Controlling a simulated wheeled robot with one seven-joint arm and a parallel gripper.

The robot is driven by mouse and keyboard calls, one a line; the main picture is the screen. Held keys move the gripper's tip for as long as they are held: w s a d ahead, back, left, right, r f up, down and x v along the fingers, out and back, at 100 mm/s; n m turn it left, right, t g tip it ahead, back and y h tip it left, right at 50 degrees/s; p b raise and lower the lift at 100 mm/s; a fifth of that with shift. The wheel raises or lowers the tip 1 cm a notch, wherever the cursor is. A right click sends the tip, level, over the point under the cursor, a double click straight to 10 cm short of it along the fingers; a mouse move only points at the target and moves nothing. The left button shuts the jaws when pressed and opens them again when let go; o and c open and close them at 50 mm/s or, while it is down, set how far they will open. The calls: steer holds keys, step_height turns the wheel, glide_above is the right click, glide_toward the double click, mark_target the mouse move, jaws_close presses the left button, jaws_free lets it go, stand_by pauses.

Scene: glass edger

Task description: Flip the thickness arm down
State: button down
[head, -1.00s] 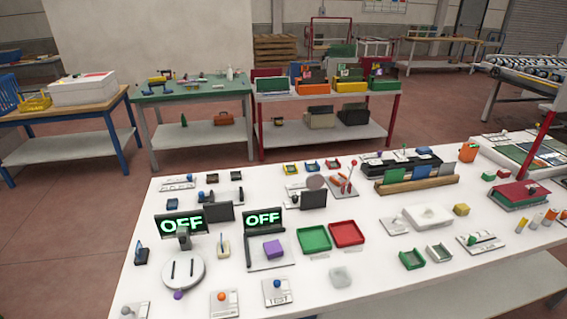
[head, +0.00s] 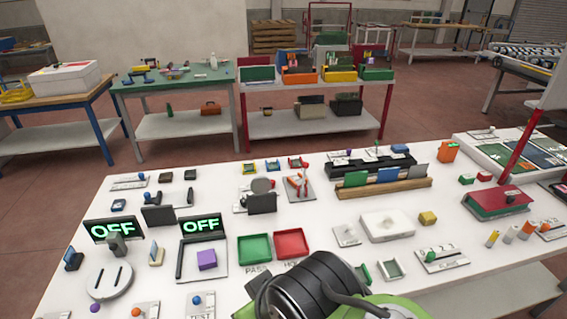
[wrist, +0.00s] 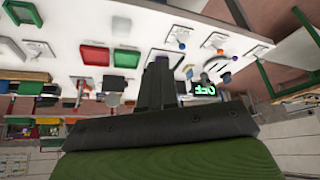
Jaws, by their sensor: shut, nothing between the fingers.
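My gripper (wrist: 158,66) shows in the wrist view with its dark fingers together and nothing visible between them. It appears above the white worktable (head: 330,240), apart from the things on it. I cannot tell for sure which part is the thickness arm. One candidate is the dark upright part (head: 116,244) on a round grey base (head: 108,281) at the table's left. A green OFF display (head: 113,229) stands just behind it. A second OFF display (head: 203,226) stands behind a purple block (head: 206,260). One lit OFF display also shows in the wrist view (wrist: 205,89), inverted.
A green tray (head: 254,248) and a red tray (head: 291,243) lie mid-table. A white box (head: 387,226) and a wooden rack (head: 383,189) stand to their right. Small knobbed parts crowd the left side. My black and green arm covers part of the front edge.

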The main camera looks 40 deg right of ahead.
steer(key=shift+s+a, duration=0.1)
steer(key=shift+a, duration=0.2)
steer(key=w+d+f+m+t, duration=0.1)
steer(key=w+d+f+m, duration=0.1)
steer(key=w+d+m, duration=0.5)
steer(key=w+d+f+m+t, duration=0.15)
steer(key=w+d, duration=0.25)
steer(key=w, duration=0.7)
steer(key=d+f+m+t+h, duration=0.1)
steer(key=d+m, duration=0.5)
steer(key=d, duration=0.6)
steer(key=s+d+f+m+t+h+b, duration=0.1)
steer(key=d+f+m+t+h, duration=0.1)
steer(key=d+m, duration=0.5)
steer(key=d+t+h, duration=0.1)
steer(key=d+t, duration=0.1)
steer(key=d, duration=0.4)
steer(key=shift+s, duration=0.15)
steer(key=shift+d, duration=0.15)
steer(key=r+x, duration=0.2)
steer(key=x, duration=1.1)
steer(key=shift+w, duration=0.55)
